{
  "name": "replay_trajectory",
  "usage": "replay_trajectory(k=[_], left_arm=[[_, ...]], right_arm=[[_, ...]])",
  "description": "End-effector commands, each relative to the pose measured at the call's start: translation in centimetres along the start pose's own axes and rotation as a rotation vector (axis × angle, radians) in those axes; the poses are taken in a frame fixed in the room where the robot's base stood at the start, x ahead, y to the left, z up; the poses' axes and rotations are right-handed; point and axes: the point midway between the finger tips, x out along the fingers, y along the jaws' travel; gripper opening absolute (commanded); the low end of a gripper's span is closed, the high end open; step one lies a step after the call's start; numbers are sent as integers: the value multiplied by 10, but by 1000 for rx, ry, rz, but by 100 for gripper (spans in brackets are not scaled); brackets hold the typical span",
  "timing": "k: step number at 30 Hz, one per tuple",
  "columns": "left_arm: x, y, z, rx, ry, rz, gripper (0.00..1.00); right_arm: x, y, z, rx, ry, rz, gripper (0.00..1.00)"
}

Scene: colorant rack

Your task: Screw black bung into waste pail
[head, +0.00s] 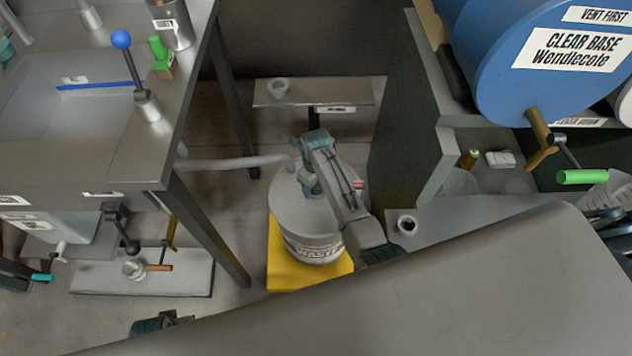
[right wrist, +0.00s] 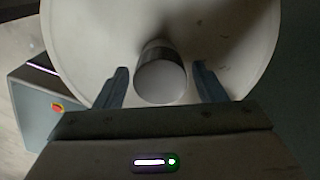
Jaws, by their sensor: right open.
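The waste pail (head: 312,243) is a pale drum lettered WASTE, standing on a yellow mat (head: 280,268) on the floor. My right gripper (head: 314,188) is over its top. In the right wrist view my right gripper (right wrist: 161,90) is open, its fingers either side of a short cylinder (right wrist: 160,83) with a pale round end and darker side. The cylinder stands out from the pail's pale round top (right wrist: 225,40); whether it is the bung or a neck I cannot tell. No clearly black bung shows. My left gripper (head: 158,325) shows partly at the lower left.
A grey hose (head: 225,163) runs from the sink bench (head: 120,180) to the pail. A small shelf (head: 345,92) stands behind. A blue drum (head: 540,60) is upper right.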

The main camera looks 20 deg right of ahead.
Motion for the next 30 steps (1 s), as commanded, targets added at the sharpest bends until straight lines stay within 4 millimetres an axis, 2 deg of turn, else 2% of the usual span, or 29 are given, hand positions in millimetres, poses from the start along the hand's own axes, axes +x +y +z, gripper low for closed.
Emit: replay_trajectory(k=[3,15,24,26,30], left_arm=[[-13,-1,-2,1,-3,0,71],[-39,-4,-6,1,-6,-1,71],[-38,-4,-6,2,-6,-1,71],[-38,-4,-6,2,-6,-1,71],[-38,-4,-6,2,-6,-1,71]], right_arm=[[-5,0,0,-104,2,0,64],[-3,0,0,-526,1,1,64],[0,0,0,-566,1,0,64],[0,0,0,-566,1,0,54],[0,0,0,-565,1,0,26]])
